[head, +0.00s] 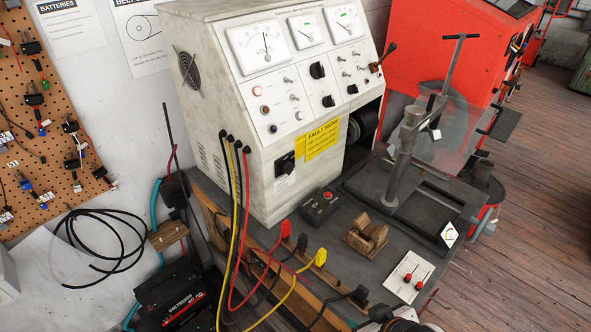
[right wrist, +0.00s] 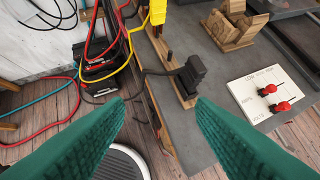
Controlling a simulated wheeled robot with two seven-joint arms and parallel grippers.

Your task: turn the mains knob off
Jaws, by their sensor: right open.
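The mains knob appears to be the black rotary knob (head: 286,163) low on the front of the cream test bench (head: 212,130), beside a yellow fault label (head: 322,140). Its label is too small to read, so I cannot tell its setting. The knob does not show in the right wrist view. My right gripper (right wrist: 160,102) has its two green fingers spread wide with nothing between them. It is over the front edge of the bench top, well apart from the knob. In the head view part of my right arm shows at the bottom edge. My left gripper is not in view.
Yellow, black and red cables hang from the bench front, with a red clamp (head: 286,228) and a yellow clamp (head: 320,257). A black clamp (right wrist: 192,75), a wooden cradle (head: 366,238), a red-knobbed white panel (head: 409,275) and a press (head: 402,160) occupy the grey top.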

